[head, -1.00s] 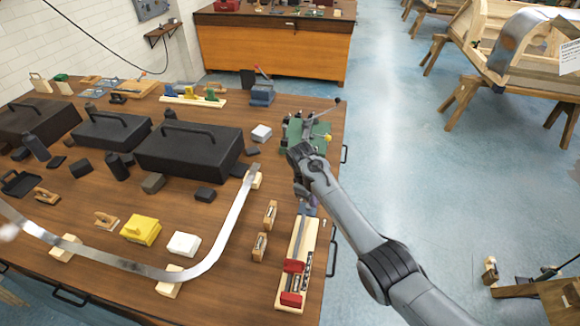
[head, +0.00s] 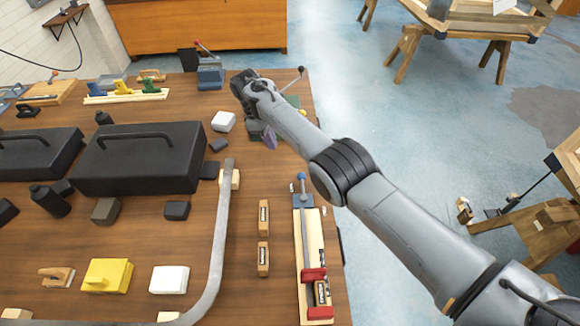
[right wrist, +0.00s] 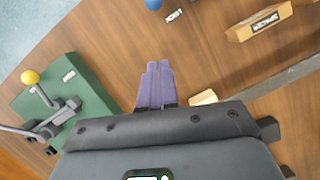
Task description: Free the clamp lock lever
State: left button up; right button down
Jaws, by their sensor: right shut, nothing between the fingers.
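A clamp fixture on a green base (right wrist: 88,98) lies at the left of the right wrist view. It has a short lever with a yellow knob (right wrist: 30,77) and a grey lever (right wrist: 46,131). In the head view my arm hides most of it; a bit of green base (head: 292,101) and a dark ball-ended lever (head: 301,70) show. My right gripper (right wrist: 155,68) is shut and empty, its purple fingers pressed together above the table, apart from the fixture. The fingers (head: 269,138) show left of my forearm in the head view. My left gripper is out of view.
A bar clamp with a blue end (head: 302,200) and red jaws lies on a wooden block in front. A curved metal strip (head: 219,230), labelled wooden blocks (head: 263,217) and a white block (head: 223,121) lie to the left. Black cases (head: 138,160) stand farther left.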

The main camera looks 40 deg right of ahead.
jog(key=shift+f, duration=0.1)
jog(key=p+x, duration=0.1)
jog(key=x, duration=0.8)
jog(key=shift+f, duration=0.2)
jog(key=shift+s+d+f+p, duration=0.15)
jog(key=shift+s+d+p, duration=0.1)
jog(key=shift+p, duration=0.2)
jog(key=shift+s+d+f+p, duration=0.1)
jog(key=shift+s+d+p, duration=0.25)
jog(key=shift+s+p, duration=0.3)
jog(key=shift+s+d+f+p, duration=0.15)
jog(key=shift+s+d+p, duration=0.1)
jog(key=shift+s, duration=0.2)
jog(key=shift+s+d+f+p, duration=0.15)
jog(key=shift+s+d+p, duration=0.1)
jog(key=shift+s, duration=0.15)
